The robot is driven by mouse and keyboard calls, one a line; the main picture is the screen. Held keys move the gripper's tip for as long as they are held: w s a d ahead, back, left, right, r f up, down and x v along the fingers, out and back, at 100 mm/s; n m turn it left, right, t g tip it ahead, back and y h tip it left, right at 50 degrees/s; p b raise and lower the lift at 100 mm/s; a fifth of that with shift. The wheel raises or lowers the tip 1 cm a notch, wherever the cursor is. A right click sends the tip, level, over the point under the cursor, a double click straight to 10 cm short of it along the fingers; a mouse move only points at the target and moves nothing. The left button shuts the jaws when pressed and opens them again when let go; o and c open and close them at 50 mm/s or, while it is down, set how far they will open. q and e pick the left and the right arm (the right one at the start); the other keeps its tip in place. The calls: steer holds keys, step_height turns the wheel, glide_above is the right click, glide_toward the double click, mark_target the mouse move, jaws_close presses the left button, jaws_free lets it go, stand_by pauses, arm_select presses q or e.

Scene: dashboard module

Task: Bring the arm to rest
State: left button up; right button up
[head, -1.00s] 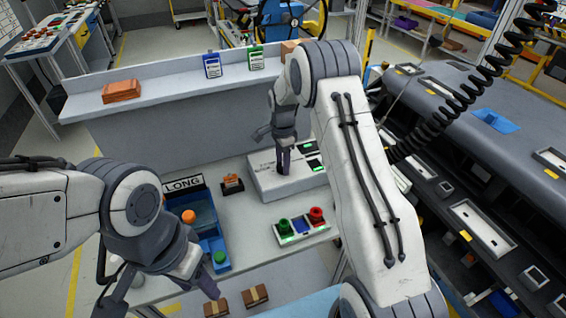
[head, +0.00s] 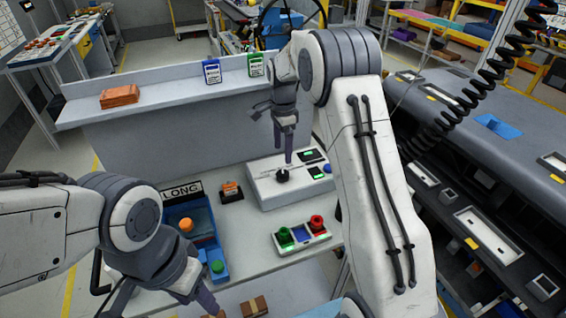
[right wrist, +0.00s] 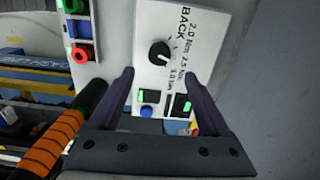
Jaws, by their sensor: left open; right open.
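My right gripper (head: 289,157) is open and empty, pointing down above the white box (head: 262,190) on the bench. The box's black dial knob (head: 284,175) stands just below the fingertips, with a small gap. In the right wrist view the fingers (right wrist: 160,78) are spread apart, and the knob (right wrist: 159,53) lies beyond them on the panel marked "BACK" with torque numbers. My left gripper (head: 207,303) is low at the left, by the front of the bench, open; nothing shows held in it.
A blue tray (head: 222,271) marked LONG holds orange and green parts. A button panel (head: 302,248) with green and red buttons lies right of it. The dark dashboard (head: 470,110) fills the right side.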

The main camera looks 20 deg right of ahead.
steer(key=shift+r, duration=0.85)
steer(key=s+a+r+n, duration=0.3)
steer(key=s+a+n, duration=0.3)
steer(key=s+a, duration=0.2)
steer(key=s+a+r+n, duration=0.3)
steer(key=s+a+n, duration=0.3)
steer(key=s+a, duration=0.2)
steer(key=s+a+f+n+y, duration=0.1)
steer(key=s+f+n, duration=0.1)
steer(key=s+n, duration=1)
steer(key=s, duration=0.9)
steer(key=shift+a+f+n, duration=0.2)
steer(key=shift+a+n, duration=0.1)
steer(key=shift+a, duration=0.1)
steer(key=shift+s, duration=0.1)
